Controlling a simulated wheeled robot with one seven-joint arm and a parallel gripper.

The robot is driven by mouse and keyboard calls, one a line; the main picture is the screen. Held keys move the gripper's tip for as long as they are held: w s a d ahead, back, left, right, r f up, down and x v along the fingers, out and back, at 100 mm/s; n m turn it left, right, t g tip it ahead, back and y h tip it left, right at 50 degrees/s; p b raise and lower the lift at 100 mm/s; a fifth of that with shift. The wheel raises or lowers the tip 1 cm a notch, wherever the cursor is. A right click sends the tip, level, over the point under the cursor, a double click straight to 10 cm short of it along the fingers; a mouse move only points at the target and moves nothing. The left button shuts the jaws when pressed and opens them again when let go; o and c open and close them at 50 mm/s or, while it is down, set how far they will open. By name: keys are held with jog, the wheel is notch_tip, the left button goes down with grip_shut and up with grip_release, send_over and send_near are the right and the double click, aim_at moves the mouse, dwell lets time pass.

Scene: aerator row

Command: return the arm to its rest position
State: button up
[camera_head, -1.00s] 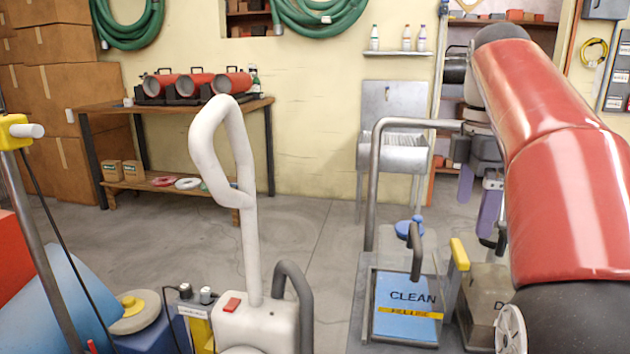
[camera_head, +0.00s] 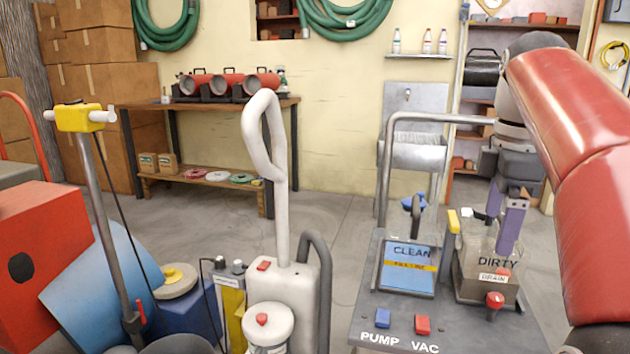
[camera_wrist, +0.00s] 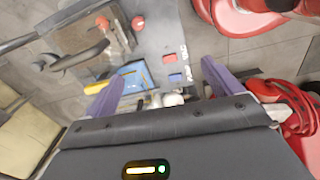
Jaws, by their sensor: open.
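My arm (camera_head: 590,150) is red and comes in from the right side of the head view, bent so its wrist hangs down. My gripper (camera_head: 505,235) has purple fingers and is over the side of the machine with the DIRTY tank (camera_head: 487,285). In the wrist view my gripper (camera_wrist: 160,85) shows two purple fingers spread apart with nothing held between them. The machine's top (camera_wrist: 150,30) lies beyond the fingers. Whether the fingertips touch the DIRTY tank cannot be told.
The CLEAN tank (camera_head: 408,270) and a grey handle frame (camera_head: 385,175) stand beside my gripper. Blue and red buttons (camera_head: 422,323) are on the machine's front. A white upright machine (camera_head: 285,235) stands left. Open floor (camera_head: 335,225) lies behind. A workbench (camera_head: 205,105) holds red cylinders.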

jog(key=s+a+f+m+t, duration=0.1)
jog(key=s+a+f+m, duration=0.2)
jog(key=f, duration=0.4)
jog(key=s+a+f+m+t, duration=0.2)
jog(key=s+a+f+m, duration=0.2)
jog(key=s+f+m, duration=0.2)
jog(key=s+a+f+m+t, duration=0.2)
jog(key=s+a+f+m, duration=0.2)
jog(key=f, duration=0.5)
jog(key=shift+s+f+m, duration=0.25)
jog(key=shift+s+m, duration=0.05)
jog(key=shift+m, duration=0.1)
dwell(0.4)
